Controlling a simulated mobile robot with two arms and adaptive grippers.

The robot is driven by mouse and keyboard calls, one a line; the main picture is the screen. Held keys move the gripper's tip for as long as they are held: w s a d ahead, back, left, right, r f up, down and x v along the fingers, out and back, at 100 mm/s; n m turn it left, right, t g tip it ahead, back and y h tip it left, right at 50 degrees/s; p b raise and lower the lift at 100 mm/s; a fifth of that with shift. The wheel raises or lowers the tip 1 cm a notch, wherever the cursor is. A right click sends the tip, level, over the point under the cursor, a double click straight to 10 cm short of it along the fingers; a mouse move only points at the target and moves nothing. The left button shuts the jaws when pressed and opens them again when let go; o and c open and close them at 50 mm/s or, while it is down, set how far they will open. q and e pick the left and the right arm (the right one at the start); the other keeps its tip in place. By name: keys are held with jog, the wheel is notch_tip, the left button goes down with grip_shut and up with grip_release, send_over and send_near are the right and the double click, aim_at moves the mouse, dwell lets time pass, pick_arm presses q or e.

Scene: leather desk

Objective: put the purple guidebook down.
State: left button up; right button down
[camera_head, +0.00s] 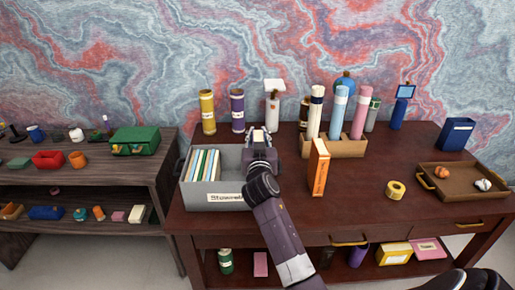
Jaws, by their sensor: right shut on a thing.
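My right gripper (261,137) is over the right part of a grey open box (214,198) with a label on its front. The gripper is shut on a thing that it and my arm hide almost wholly. No other purple guidebook shows, so I take the held thing to be the purple guidebook, but I cannot see its pose or whether it touches the box. Several thin books (204,164) in white, green and blue stand upright in the box's left part. My left gripper is not in view.
An orange upright box (318,168) stands just right of my arm, before a wooden holder (347,147) of tubes. Yellow (207,112) and purple (237,111) cylinders stand behind the grey box. A tape roll (396,189) and brown tray (462,185) are right. The desk's front middle is clear.

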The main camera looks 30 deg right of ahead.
jog(key=shift+f+b, duration=0.3)
jog(key=shift+f, duration=2.05)
jog(key=shift+f+b, duration=0.2)
jog(key=shift+b, duration=0.1)
jog(key=c, duration=1.6)
grip_release()
jog(key=shift+r, duration=0.15)
jog(key=shift+b+v, duration=0.5)
jog(key=shift+v, duration=5.6)
